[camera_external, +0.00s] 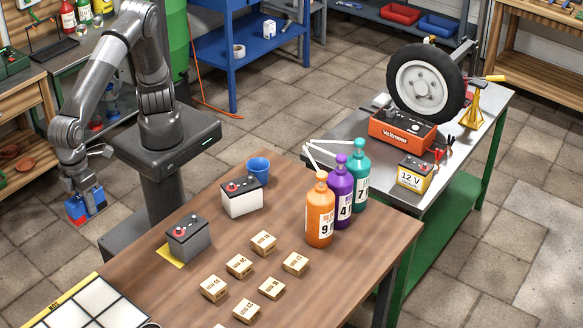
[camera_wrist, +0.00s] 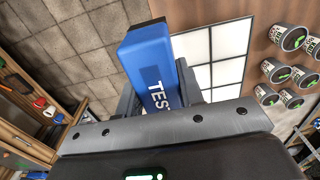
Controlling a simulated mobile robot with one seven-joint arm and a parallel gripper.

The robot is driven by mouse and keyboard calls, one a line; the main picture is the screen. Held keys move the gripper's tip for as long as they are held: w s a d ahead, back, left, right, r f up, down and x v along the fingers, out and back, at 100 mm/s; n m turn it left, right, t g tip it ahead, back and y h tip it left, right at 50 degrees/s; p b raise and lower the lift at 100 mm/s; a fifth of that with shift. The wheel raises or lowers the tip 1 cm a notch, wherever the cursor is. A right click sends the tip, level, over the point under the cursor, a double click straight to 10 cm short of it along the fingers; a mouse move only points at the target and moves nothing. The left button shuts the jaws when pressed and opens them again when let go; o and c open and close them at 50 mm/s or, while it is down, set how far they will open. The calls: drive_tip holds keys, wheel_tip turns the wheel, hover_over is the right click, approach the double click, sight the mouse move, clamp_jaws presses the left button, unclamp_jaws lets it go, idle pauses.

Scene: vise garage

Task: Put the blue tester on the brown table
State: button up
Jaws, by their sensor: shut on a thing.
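The blue tester (camera_wrist: 148,55) is a blue box with white lettering, clamped between the fingers of my gripper (camera_wrist: 157,88) in the wrist view. In the external view the tester (camera_external: 86,209) hangs in the air at the left, below my gripper (camera_external: 82,192), over the tiled floor and left of my base. The brown table (camera_external: 195,290) fills the lower middle of the external view; part of it (camera_wrist: 258,75) shows at the right in the wrist view. The tester is apart from the table.
On the brown table stand a grey battery (camera_external: 188,239), a white battery (camera_external: 241,198), a blue cup (camera_external: 258,169), several small boxes (camera_external: 239,265), bottles (camera_external: 320,215) and a white gridded panel (camera_external: 95,310). Bare wood lies between the grey battery and the panel. A wooden workbench (camera_external: 28,125) stands at the left.

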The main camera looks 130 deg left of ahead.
wheel_tip(320, 180, down, 10)
hover_over(140, 282)
wheel_tip(140, 282, down, 6)
drive_tip(key=shift+f, duration=2.15)
drive_tip(key=shift+f, duration=0.15)
drive_tip(key=o, duration=1.1)
